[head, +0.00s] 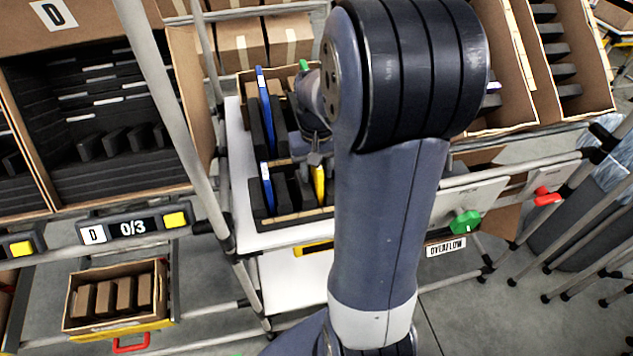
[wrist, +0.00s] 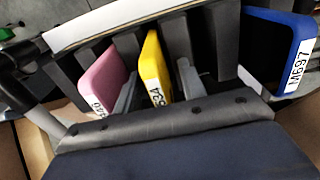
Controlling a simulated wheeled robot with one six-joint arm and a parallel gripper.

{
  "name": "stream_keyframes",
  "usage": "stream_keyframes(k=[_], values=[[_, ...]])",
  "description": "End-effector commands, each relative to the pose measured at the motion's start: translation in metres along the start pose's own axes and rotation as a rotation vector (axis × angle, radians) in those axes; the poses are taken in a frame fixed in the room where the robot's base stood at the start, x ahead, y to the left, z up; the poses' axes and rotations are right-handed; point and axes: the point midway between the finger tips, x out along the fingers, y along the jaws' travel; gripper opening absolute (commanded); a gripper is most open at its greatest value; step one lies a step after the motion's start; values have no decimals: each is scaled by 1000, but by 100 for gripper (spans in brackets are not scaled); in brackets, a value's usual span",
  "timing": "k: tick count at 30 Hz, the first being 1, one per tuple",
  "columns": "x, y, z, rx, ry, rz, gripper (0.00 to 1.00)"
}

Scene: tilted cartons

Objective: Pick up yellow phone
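The yellow phone (head: 319,182) stands upright in a slot of the dark divided tote on the white shelf. It also shows in the wrist view (wrist: 155,70), with a white label ending in 34. My gripper (head: 314,158) is at its upper end. In the wrist view my gripper (wrist: 160,78) has one grey finger on each side of the yellow phone. A gap shows between the phone and the right finger, so it looks open. The lower part of the phone is hidden in the slot.
A pink phone (wrist: 103,80) stands close left of the left finger, and a blue phone (wrist: 280,55) labelled M697 stands farther right. Dark dividers (wrist: 222,42) lie between. Blue phones (head: 267,188) stand at the tote's left. A frame post (head: 180,100) rises left of the shelf.

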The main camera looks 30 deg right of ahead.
Motion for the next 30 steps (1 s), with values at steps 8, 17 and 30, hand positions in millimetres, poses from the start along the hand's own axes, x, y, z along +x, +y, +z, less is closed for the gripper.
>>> stream_keyframes(k=[8,17,30], values=[[2,0,0,0,1,0,37],[2,0,0,0,1,0,12],[2,0,0,0,1,0,0]])
